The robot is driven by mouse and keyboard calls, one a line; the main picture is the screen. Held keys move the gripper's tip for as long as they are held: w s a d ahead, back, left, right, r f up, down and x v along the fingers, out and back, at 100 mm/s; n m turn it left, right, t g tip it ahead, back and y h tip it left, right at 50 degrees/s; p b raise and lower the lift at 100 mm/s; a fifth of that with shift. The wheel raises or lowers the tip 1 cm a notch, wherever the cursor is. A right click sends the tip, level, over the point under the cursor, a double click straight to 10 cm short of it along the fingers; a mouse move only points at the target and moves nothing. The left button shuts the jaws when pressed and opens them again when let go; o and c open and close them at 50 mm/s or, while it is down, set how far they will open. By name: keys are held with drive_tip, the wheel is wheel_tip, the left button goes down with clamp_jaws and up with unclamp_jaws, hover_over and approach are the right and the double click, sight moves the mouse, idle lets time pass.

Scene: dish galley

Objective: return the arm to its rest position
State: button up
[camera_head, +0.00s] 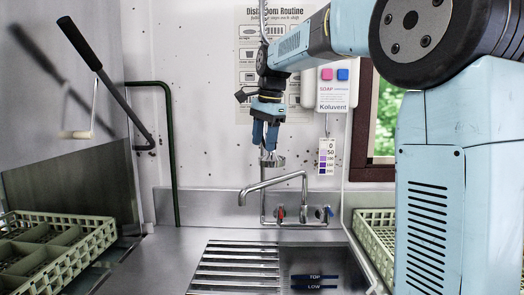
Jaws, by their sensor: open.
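My arm reaches in from the right side of the head view, from my blue column across the top toward the middle. My gripper (265,148) hangs pointing down in front of the back wall, above the faucet (275,188). Its dark blue fingers are open. A metal sprayer head (271,161) shows just below the fingertips. I cannot tell whether it touches them or hangs behind them. I see nothing else between the fingers.
A sink (322,262) with a slatted rack (235,268) lies below. Cream dish racks stand at left (100,235) and right (366,240). A black-handled lever (112,90) juts from the left. A soap dispenser (333,92) and poster (249,75) are on the back wall.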

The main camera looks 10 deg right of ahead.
drive_tip(key=shift+r, duration=0.15)
drive_tip(key=shift+s, duration=0.1)
drive_tip(key=s+d+f+n+t, duration=0.1)
drive_tip(key=s+d+f+n, duration=0.2)
drive_tip(key=s, duration=0.7)
drive_tip(key=s+d+f+n+t, duration=0.1)
drive_tip(key=s+d+f+n, duration=0.3)
drive_tip(key=s+f, duration=0.3)
drive_tip(key=s+d+f+n+t+h, duration=0.1)
drive_tip(key=s+d+f+n, duration=0.2)
drive_tip(key=s, duration=1)
wheel_tip(320, 180, down, 2)
drive_tip(key=shift+d+f+n+t, duration=0.15)
drive_tip(key=shift+n+t, duration=0.25)
drive_tip(key=shift+n, duration=0.4)
drive_tip(key=shift+c, duration=0.6)
